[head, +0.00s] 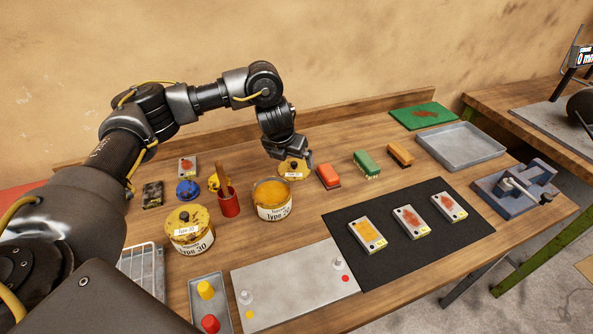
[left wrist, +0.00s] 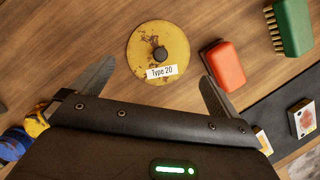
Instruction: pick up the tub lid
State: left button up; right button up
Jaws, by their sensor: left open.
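The tub lid is a round, stained yellow disc with a dark knob and a "Type 20" label. It lies flat on the bench behind the open tub in the head view (head: 293,173) and shows whole in the left wrist view (left wrist: 146,36). My left gripper (head: 300,154) is above the lid, pointing down, and partly covers it in the head view. In the left wrist view its jaws (left wrist: 157,76) are open and empty, with the lid ahead of and between the spread fingers. The open tub (head: 273,208) holds orange-yellow matter. My right gripper is not in view.
A red block (head: 328,176) lies close right of the lid, then a green brush (head: 366,164) and an orange one (head: 400,155). A lidded "Type 30" tub (head: 190,238) stands front left.

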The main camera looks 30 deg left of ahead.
aim_at(293, 164)
pick_arm(q)
jog(key=shift+d, duration=0.1)
jog(key=x, duration=0.1)
jog(key=p+x, duration=0.1)
jog(key=x, duration=0.3)
jog(key=shift+a, duration=0.25)
jog(key=shift+d, duration=0.1)
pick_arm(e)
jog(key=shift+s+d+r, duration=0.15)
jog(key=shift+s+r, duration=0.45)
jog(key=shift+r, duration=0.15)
pick_arm(q)
jog(key=c, duration=0.7)
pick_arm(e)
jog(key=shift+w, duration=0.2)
pick_arm(q)
jog(key=shift+r, duration=0.15)
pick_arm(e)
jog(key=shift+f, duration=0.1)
